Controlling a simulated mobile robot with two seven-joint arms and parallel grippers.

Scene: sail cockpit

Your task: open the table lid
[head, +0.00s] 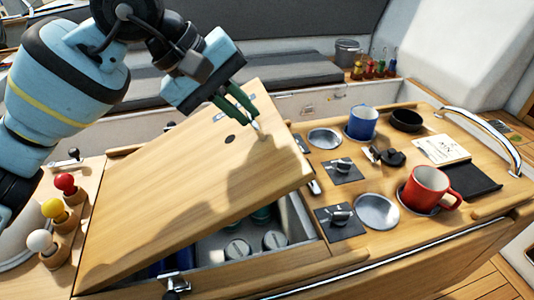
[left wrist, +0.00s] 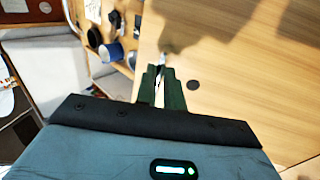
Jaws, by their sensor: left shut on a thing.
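The table lid (head: 185,195), a wide light-wood panel with a small dark round hole, is tilted up, with its right side raised above an open compartment (head: 290,218). It also fills the right of the left wrist view (left wrist: 250,60). My left gripper (head: 252,118) reaches from the upper left to the lid's upper right part. Its green fingers are shut on a small pale metallic piece at the lid; its exact shape is hard to make out. The fingers also show in the left wrist view (left wrist: 162,80). My right gripper is not in view.
Jars (head: 238,249) stand inside the compartment. Right of it are a blue mug (head: 362,122), a red mug (head: 428,188), a black bowl (head: 406,120) and a metal rail (head: 490,135). Red, yellow and white knobs (head: 54,208) stand at the left.

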